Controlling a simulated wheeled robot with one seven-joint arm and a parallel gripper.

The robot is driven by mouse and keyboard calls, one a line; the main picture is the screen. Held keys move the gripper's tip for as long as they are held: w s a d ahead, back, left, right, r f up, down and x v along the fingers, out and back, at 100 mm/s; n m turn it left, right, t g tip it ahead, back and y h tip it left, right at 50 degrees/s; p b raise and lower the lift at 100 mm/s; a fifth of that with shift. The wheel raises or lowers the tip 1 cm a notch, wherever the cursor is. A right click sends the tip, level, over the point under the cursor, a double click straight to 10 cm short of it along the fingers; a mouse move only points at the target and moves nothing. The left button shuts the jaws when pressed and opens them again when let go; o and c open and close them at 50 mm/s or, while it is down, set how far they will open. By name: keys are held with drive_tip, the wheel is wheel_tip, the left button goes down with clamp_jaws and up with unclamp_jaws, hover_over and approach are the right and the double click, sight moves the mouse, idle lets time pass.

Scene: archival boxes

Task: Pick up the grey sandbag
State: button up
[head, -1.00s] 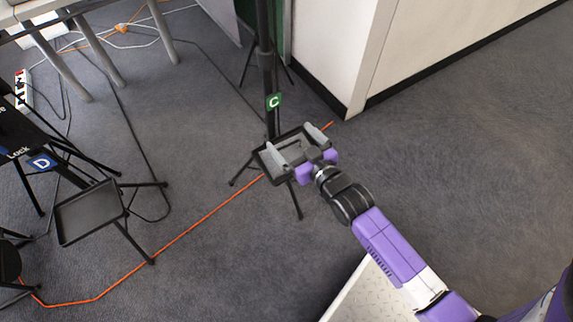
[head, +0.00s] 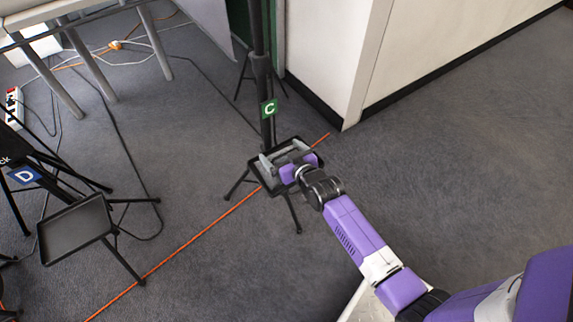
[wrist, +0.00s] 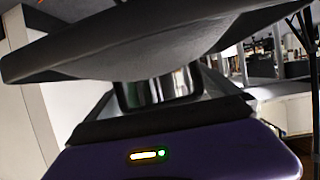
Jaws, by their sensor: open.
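My gripper (head: 283,156) is open, its two grey fingers apart over the small black tray (head: 313,163) on the stand with the green C label. I cannot tell whether the fingers touch the tray. I cannot make out a grey sandbag for sure in either view; my gripper and wrist cover part of this tray. In the wrist view a broad dark grey slab (wrist: 150,45) fills the top, too close to identify, above my purple gripper body.
A black pole (head: 266,85) rises behind the tray. A second tray (head: 75,230), empty, stands at the left by a blue D label (head: 25,175). An orange cable (head: 190,233) crosses the carpet. A white wall corner (head: 345,100) is behind right; the carpet at right is clear.

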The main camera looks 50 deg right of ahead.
drive_tip(key=shift+w+d+f, duration=0.1)
drive_tip(key=shift+w+f, duration=0.05)
drive_tip(key=shift+w, duration=0.1)
drive_tip(key=c, duration=1.6)
drive_tip(key=shift+r, duration=0.25)
drive_tip(key=shift+c, duration=0.7)
